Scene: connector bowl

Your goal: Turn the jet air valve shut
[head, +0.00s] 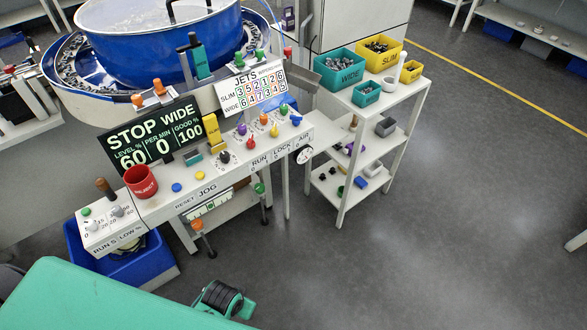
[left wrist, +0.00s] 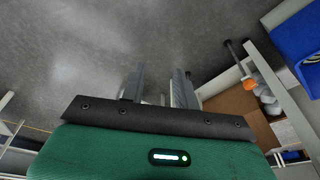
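The machine's control panel (head: 230,170) runs across the middle of the head view. A white JETS board (head: 250,92) with number tiles stands above it, with green knobs (head: 240,59) on its top edge. Coloured knobs, purple, orange, red and blue, sit below the board. I cannot tell which fitting is the jet air valve. My left gripper (left wrist: 160,76) points over grey floor in the left wrist view, its two fingers apart with nothing visible between them. A green and black part of mine is low in the head view, apart from the panel. My right gripper is not in view.
A blue bowl (head: 165,50) is behind the panel. A red mug-like container (head: 141,182) stands on the panel's left. A blue bin (head: 150,262) is below. A white shelf cart (head: 352,150) with teal and yellow bins stands right. Open floor (head: 440,220) lies beyond it.

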